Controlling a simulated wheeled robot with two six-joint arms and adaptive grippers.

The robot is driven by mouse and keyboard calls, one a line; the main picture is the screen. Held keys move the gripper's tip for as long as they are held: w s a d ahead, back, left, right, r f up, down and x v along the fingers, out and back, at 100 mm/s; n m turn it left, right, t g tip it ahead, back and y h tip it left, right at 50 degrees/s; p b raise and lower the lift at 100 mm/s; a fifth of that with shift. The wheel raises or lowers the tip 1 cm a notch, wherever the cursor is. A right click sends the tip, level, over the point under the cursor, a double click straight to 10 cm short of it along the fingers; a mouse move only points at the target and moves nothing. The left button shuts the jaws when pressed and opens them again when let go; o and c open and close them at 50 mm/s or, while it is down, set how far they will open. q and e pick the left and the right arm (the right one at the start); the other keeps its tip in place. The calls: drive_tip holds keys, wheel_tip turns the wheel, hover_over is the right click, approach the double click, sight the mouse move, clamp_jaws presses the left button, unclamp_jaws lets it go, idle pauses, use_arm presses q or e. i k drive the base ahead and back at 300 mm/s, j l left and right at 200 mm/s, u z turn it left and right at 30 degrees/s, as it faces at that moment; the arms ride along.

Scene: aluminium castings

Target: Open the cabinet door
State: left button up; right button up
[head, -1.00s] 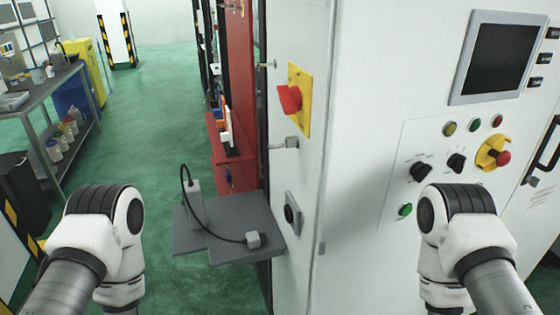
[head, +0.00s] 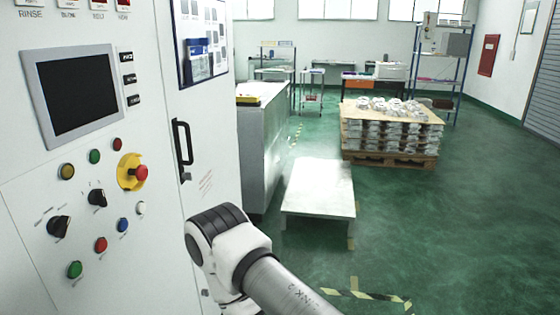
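The white cabinet (head: 150,205) fills the left side of the head view. Its door (head: 205,125) is on the right part of the front and looks shut. A black vertical handle (head: 183,143) sits near the door's left edge, with a small lock or latch below it. One of my arms comes in from the bottom, in front of the door's lower part; its elbow hides that part. Neither gripper shows, so I cannot tell whether they are open or shut.
A control panel with a screen (head: 80,95), knobs and a yellow-red emergency stop (head: 133,172) is left of the door. A low white table (head: 318,190) stands to the right. A pallet of castings (head: 390,135) is farther back. Green floor is clear at right.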

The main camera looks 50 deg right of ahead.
sight(202, 114)
drive_tip(key=j+z, duration=0.15)
drive_tip(key=z, duration=0.95)
drive_tip(key=i+l+u, duration=0.1)
drive_tip(key=i+l, duration=0.2)
drive_tip(key=l, duration=0.1)
